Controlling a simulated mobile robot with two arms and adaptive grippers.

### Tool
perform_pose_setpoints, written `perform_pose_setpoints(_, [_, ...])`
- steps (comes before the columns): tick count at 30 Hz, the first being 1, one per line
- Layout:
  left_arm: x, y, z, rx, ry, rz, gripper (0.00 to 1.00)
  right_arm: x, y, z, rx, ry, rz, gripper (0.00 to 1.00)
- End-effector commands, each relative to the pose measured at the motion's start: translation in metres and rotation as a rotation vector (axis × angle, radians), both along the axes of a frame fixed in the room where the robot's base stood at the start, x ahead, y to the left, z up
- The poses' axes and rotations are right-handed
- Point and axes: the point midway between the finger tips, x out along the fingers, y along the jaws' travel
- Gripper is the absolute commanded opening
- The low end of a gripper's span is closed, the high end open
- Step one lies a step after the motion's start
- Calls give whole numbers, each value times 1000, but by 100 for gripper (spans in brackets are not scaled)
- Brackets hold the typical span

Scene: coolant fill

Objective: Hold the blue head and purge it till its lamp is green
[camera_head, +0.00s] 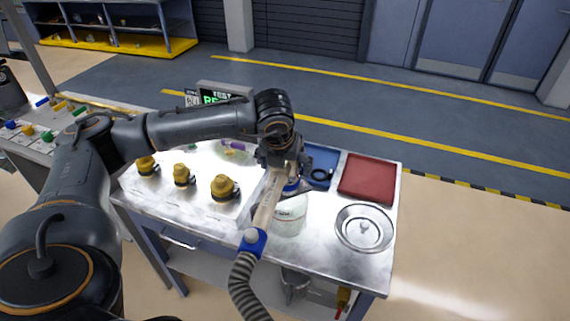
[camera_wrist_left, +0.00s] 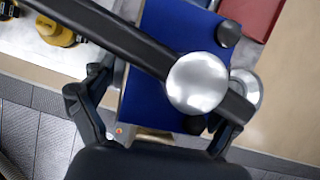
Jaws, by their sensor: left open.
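In the head view a beige filling handle (camera_head: 264,212) with a blue collar (camera_head: 253,241) slants up from a grey ribbed hose (camera_head: 244,285). Its upper end, with some blue (camera_head: 295,187), is partly hidden by my left gripper (camera_head: 287,172), which is right over it. In the left wrist view my left gripper (camera_wrist_left: 157,118) has its fingers spread. A dark bar (camera_wrist_left: 120,45) and a round silver part (camera_wrist_left: 198,84) show just beyond the fingers; I cannot tell whether the fingers touch them. My right gripper is not in view.
A clear vessel (camera_head: 290,217) stands behind the handle. Several yellow-capped fittings (camera_head: 224,188) stand left. A screen with green lettering (camera_head: 215,98) stands at the back.

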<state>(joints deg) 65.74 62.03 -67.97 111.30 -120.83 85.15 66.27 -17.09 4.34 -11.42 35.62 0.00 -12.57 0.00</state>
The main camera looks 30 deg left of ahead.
Motion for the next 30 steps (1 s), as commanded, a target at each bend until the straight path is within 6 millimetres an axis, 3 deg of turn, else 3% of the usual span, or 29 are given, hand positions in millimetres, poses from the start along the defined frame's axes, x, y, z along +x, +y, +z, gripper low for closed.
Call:
perform_pose_setpoints(3, [0, 0, 0, 0, 0, 0, 89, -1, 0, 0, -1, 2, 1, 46])
perform_pose_setpoints(16, [0, 0, 0, 0, 0, 0, 1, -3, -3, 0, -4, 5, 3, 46])
perform_pose_setpoints(30, [0, 0, 0, 0, 0, 1, 0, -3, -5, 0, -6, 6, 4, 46])
